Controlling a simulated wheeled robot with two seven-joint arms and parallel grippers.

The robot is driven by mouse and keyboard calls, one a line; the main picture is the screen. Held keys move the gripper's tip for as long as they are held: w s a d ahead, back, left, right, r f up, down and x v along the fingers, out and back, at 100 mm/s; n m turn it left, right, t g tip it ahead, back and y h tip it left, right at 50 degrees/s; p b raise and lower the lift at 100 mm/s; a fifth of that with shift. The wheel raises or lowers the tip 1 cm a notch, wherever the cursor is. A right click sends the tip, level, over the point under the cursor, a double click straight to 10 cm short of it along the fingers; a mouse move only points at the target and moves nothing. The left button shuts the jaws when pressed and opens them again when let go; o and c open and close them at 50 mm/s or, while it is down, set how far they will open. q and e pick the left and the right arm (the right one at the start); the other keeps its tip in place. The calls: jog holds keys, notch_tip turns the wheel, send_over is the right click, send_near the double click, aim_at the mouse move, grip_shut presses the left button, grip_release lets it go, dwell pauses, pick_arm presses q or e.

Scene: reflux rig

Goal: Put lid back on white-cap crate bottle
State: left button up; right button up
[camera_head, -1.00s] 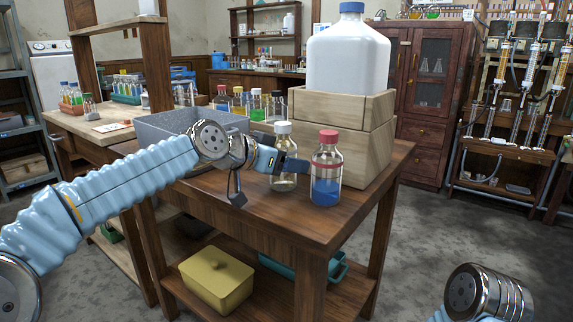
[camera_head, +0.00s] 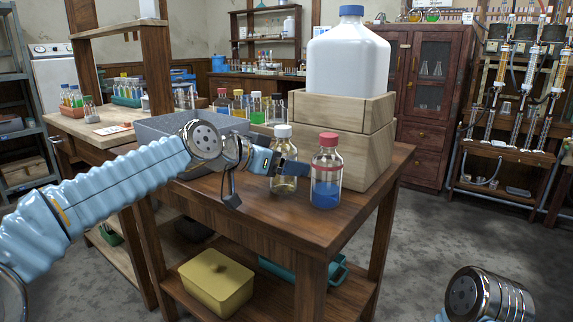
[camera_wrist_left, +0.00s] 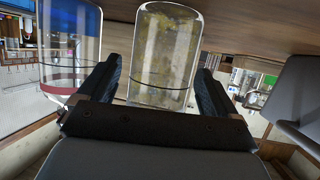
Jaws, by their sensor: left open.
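A clear bottle with a white cap (camera_head: 282,131) on top and a little yellowish liquid (camera_head: 284,187) stands upright on the brown table's near part. My left gripper (camera_head: 284,166) is level with its body. In the left wrist view, the open fingers (camera_wrist_left: 160,75) straddle the bottle (camera_wrist_left: 165,45), with a gap visible on the right side. The picture there is upside down, and the cap is out of view. A red-capped bottle with blue liquid (camera_head: 326,188) stands just to the right. My right gripper is out of view; only my right wrist shows at lower right.
A grey open-topped box (camera_head: 160,128) stands behind my left arm, with several capped bottles (camera_head: 255,105) behind it. The table's front right (camera_head: 350,215) is clear.

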pick_arm(q)
jog(key=b+v, duration=0.1)
jog(key=v, duration=0.9)
jog(key=shift+s+a+b, duration=0.25)
jog(key=shift+b, duration=0.1)
